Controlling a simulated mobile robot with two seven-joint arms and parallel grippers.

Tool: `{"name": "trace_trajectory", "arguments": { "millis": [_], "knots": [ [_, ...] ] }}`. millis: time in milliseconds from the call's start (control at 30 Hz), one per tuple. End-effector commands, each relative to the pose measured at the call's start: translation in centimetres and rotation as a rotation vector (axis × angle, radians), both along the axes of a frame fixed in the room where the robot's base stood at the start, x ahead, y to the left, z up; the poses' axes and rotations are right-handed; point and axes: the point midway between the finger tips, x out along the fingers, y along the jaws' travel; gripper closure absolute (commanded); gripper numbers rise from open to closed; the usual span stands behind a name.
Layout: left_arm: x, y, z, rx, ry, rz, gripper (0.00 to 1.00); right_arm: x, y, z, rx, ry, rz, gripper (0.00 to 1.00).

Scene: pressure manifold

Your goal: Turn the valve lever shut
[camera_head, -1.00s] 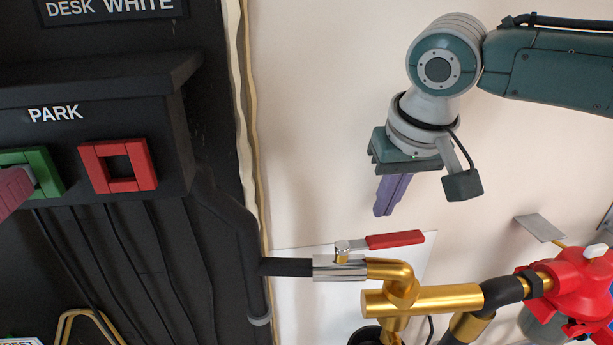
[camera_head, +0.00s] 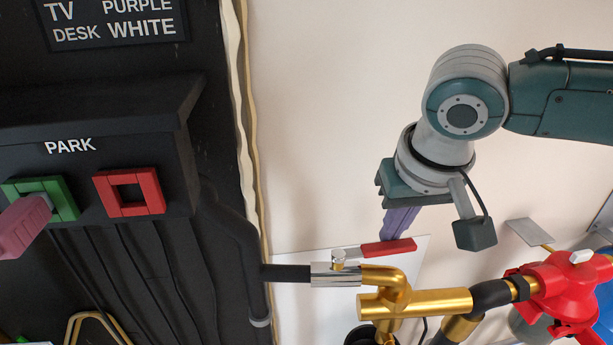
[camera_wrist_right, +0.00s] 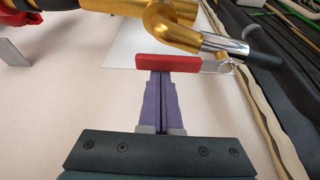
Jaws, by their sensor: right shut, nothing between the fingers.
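The valve lever (camera_head: 388,247) has a red handle and a metal stem. It sits above a chrome valve (camera_head: 335,273) joined to brass pipe, and its handle points right, roughly along the pipe. My right gripper (camera_head: 393,236) has purple fingers, shut and empty. Its tips are at the back edge of the red handle, near its middle. In the right wrist view the shut fingertips (camera_wrist_right: 160,76) meet the edge of the red handle (camera_wrist_right: 167,63); I cannot tell whether they touch. My left gripper is not in view.
A black panel stands at left with a red square frame (camera_head: 129,191), a green one (camera_head: 62,198) and a pink block (camera_head: 22,227) at the green frame. Brass pipe (camera_head: 430,303) and a red fitting (camera_head: 561,285) lie right of the valve. Pale wall behind is bare.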

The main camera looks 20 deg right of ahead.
Motion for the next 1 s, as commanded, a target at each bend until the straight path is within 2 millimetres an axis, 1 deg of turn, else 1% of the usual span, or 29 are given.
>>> {"name": "trace_trajectory", "arguments": {
  "millis": [33,333,467,667,800,1000],
  "knots": [
    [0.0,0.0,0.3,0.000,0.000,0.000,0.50,-0.1,0.0,0.1,0.002,0.002,-0.009,1.00],
    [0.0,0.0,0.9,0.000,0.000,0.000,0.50,-0.2,0.1,0.1,0.002,0.001,-0.052,1.00],
    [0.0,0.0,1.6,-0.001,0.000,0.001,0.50,-0.4,0.1,0.2,0.001,0.003,-0.090,1.00],
    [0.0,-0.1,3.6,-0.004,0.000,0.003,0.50,-1.0,0.4,0.5,0.003,0.006,-0.201,1.00],
    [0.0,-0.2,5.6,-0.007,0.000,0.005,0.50,-1.8,0.7,0.6,0.004,0.008,-0.324,1.00],
    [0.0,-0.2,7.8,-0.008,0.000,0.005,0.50,-3.1,1.4,0.5,0.004,0.008,-0.516,1.00]
  ]
}}
